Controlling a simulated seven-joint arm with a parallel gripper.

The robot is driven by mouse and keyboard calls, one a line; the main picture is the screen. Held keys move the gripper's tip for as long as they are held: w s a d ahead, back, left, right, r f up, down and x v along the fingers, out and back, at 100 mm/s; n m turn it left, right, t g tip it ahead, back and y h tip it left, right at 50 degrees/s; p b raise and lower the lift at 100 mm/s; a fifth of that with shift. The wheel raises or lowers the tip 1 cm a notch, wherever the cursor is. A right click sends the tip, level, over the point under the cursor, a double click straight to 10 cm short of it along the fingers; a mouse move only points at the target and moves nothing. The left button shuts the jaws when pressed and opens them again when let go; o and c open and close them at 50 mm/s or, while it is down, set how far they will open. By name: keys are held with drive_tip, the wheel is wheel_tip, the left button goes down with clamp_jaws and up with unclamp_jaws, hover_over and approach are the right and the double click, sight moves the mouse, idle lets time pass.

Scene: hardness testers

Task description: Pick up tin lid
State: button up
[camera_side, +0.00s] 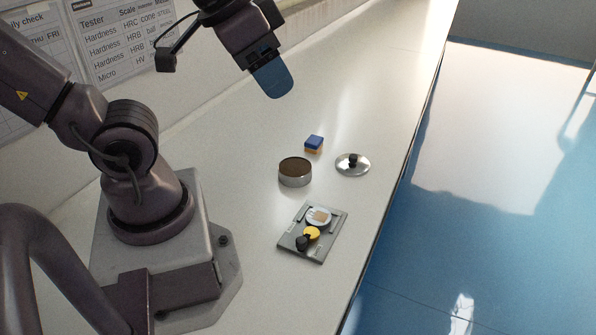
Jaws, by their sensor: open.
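The tin lid (352,166) is a shiny round metal disc with a small black knob on top. It lies flat on the white bench, near the bench's right edge. The round tin (295,173) stands to its left, with a silver wall and a brown top surface or inside. My gripper (272,84) is high above the bench, up and to the left of the lid in the picture, well apart from it. It is open; its blue fingertips overlap in this view, and nothing shows between them.
A grey plate (288,243) with a pale disc, a yellow disc and a black knob lies in front. The bench edge drops off at the right. The far bench (385,60) is clear.

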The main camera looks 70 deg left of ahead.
drive_tip(key=shift+a, duration=0.1)
drive_tip(key=n+g, duration=0.6)
drive_tip(key=n, duration=0.3)
hover_over(354, 156)
wheel_tip(354, 156, down, 21)
wheel_tip(354, 156, down, 12)
drive_tip(key=shift+f, duration=0.25)
drive_tip(key=c, duration=1)
drive_tip(key=shift+r, duration=0.1)
